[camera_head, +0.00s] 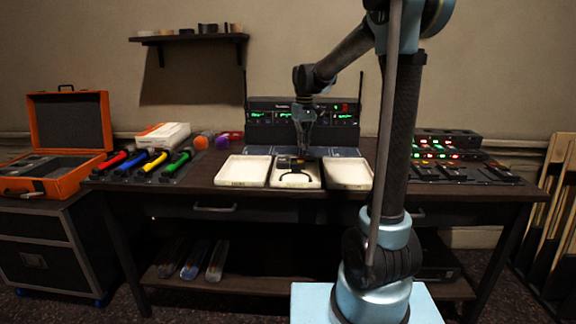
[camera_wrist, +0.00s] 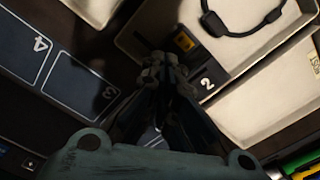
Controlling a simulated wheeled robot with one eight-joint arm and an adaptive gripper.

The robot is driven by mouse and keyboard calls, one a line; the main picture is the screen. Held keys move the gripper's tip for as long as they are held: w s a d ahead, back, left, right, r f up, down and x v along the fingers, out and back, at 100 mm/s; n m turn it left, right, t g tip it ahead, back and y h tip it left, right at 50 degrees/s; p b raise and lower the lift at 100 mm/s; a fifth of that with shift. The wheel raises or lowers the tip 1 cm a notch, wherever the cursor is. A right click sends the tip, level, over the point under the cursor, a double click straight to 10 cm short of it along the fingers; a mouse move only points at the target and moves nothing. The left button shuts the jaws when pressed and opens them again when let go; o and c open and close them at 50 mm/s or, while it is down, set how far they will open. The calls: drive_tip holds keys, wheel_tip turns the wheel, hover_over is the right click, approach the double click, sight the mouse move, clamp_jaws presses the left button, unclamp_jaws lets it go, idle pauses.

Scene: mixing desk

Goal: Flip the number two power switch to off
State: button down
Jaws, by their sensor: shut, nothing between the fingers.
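In the wrist view a white "2" label (camera_wrist: 207,83) marks a dark panel just right of my gripper (camera_wrist: 163,65). A small yellow-orange piece (camera_wrist: 185,41) on a dark block lies just beyond the fingertips; it may be the number two switch, but its on or off position cannot be told. The fingers are shut and empty, close to the block; whether they touch it is unclear. A panel marked "4" (camera_wrist: 40,43) is at the left. In the head view my gripper (camera_head: 303,150) points down behind the middle tray, before the receiver rack (camera_head: 267,118).
Three pale trays stand at the desk front: left (camera_head: 243,171), middle (camera_head: 311,183) with a black cabled item (camera_head: 292,174), and right (camera_head: 348,173). Coloured-handled microphones (camera_head: 152,163) lie left. A mixer (camera_head: 440,150) stands right. The rack has two upright antennas.

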drive_tip(key=shift+r, duration=1.6)
drive_tip(key=shift+s+d, duration=0.1)
drive_tip(key=s+d+f+m, duration=0.1)
drive_tip(key=s+d, duration=0.2)
drive_tip(key=s, duration=0.3)
drive_tip(key=s+d+f, duration=0.1)
drive_tip(key=s+d, duration=0.3)
drive_tip(key=s, duration=0.2)
drive_tip(key=s+d+f+m+t, duration=0.1)
drive_tip(key=s+d, duration=0.3)
drive_tip(key=s, duration=0.2)
drive_tip(key=shift+s+f+m, duration=0.1)
drive_tip(key=shift+f+m, duration=0.2)
drive_tip(key=shift+f, duration=0.1)
drive_tip(key=s+d+f+m+t, duration=0.1)
drive_tip(key=s+d+f, duration=0.4)
drive_tip(key=s+f, duration=0.8)
drive_tip(key=shift+s+m, duration=0.9)
drive_tip(key=shift+s, duration=0.3)
drive_tip(key=shift+f, duration=0.1)
